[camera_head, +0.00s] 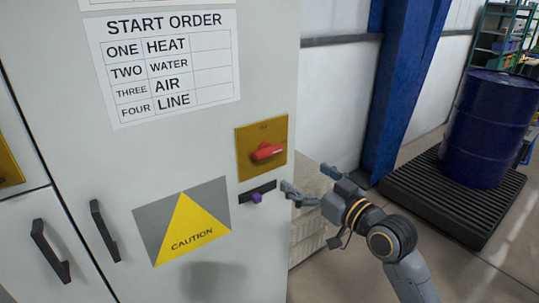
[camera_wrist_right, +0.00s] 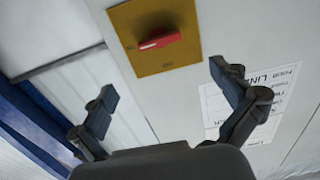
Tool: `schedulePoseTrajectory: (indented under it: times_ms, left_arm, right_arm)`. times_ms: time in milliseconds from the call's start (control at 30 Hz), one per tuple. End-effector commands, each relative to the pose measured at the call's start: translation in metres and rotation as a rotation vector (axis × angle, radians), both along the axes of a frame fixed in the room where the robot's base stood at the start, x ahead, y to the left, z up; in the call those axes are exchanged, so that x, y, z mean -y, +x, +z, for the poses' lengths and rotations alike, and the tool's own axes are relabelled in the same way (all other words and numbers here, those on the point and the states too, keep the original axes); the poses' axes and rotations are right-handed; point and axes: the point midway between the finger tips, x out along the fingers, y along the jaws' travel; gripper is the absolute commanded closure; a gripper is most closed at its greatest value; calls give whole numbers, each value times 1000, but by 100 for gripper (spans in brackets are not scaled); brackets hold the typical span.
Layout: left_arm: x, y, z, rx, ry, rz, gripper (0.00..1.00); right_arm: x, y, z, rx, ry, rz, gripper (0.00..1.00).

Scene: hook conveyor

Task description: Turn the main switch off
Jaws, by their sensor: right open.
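The main switch is a red rotary handle (camera_head: 267,151) on a yellow plate (camera_head: 245,139), on the front of a grey cabinet near its right edge. The handle lies nearly level, slightly tilted, in the head view. My right gripper (camera_head: 306,182) is open and empty, to the right of and below the switch, apart from it. In the right wrist view the red handle (camera_wrist_right: 160,41) and yellow plate (camera_wrist_right: 165,64) show beyond the spread fingers (camera_wrist_right: 170,95), above the gap between them. The plate's lettering is too small to read. My left gripper is not in view.
Below the switch is a small dark bar with a purple piece (camera_head: 256,197). A caution sign (camera_head: 182,222), a start order sheet (camera_head: 165,65) and black door handles (camera_head: 104,230) are on the cabinet (camera_head: 270,70). A blue drum (camera_head: 488,128) stands on a black pallet at right.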

Motion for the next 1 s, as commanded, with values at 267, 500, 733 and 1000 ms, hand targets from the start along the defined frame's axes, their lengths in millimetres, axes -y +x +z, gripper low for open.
schedulePoseTrajectory:
  times_ms: [267, 500, 733, 1000]
  left_arm:
    - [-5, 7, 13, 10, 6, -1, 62]
    - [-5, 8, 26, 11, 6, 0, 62]
    - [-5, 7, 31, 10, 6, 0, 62]
    - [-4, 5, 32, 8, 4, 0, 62]
  right_arm:
    - [-24, 31, 5, 0, 4, 1, 0]
    - [-54, 73, 4, 0, 1, 0, 0]
    - [-73, 100, 2, 0, 1, 0, 0]
    - [-81, 111, 1, 0, 1, 0, 0]
